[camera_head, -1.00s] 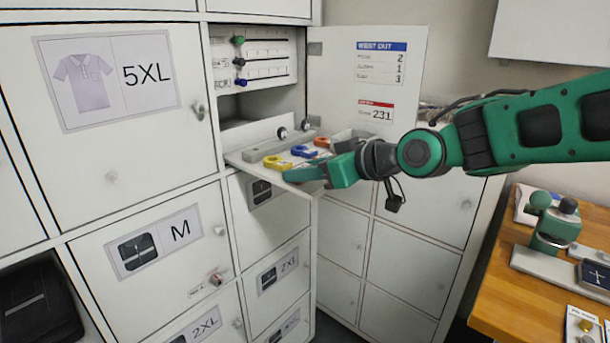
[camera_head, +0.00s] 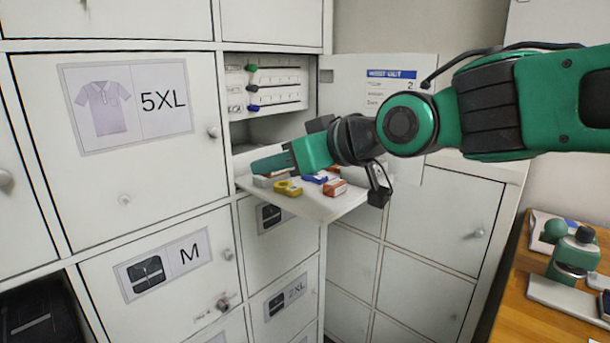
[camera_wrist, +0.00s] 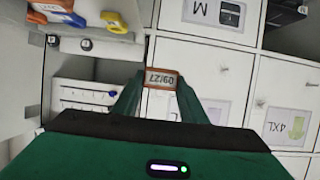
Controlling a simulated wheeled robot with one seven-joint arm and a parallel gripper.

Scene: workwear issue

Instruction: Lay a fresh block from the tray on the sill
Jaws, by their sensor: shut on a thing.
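My gripper (camera_head: 272,162) is over the left part of a light ledge (camera_head: 325,207) jutting from the open locker. In the wrist view its fingers (camera_wrist: 160,92) are shut on a small orange-brown block (camera_wrist: 161,79) with a white label reading 09/27. In the head view I cannot clearly make out the held block. Another orange block with a pale top (camera_head: 335,187) lies on the ledge and also shows in the wrist view (camera_wrist: 52,6). I cannot tell the tray's outline apart; the arm covers part of the ledge.
A yellow ring (camera_head: 287,188) and a blue piece (camera_head: 315,178) lie on the ledge beside the orange block. A wooden table (camera_head: 535,272) is at the lower right.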

